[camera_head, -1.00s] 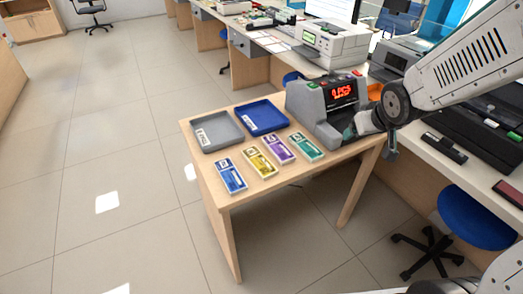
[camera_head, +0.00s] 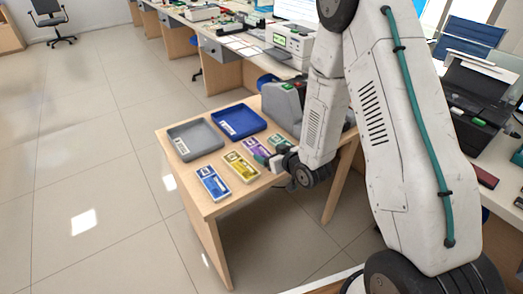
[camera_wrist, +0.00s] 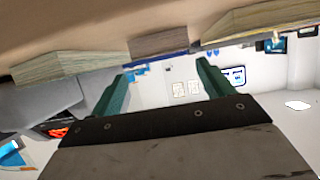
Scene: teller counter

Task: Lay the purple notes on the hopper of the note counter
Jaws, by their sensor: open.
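The purple notes (camera_head: 255,146) lie on the small wooden table, between the yellow notes (camera_head: 241,167) and the partly hidden green notes (camera_head: 279,141). My gripper (camera_head: 264,160) is at the table's front edge, close to the near end of the purple notes. In the wrist view, which looks upside down, my gripper's two teal fingers (camera_wrist: 163,85) are apart with nothing between them. A bundle end, likely the purple notes (camera_wrist: 160,43), shows ahead of the gap. The grey note counter (camera_head: 282,101) stands at the back right; my arm hides its display and hopper.
Blue notes (camera_head: 212,184) lie at the table's front left. A grey tray (camera_head: 179,153) and a blue tray (camera_head: 222,136) sit behind the bundles. Yellow and green bundles flank the purple one closely. A long counter with machines runs behind and right.

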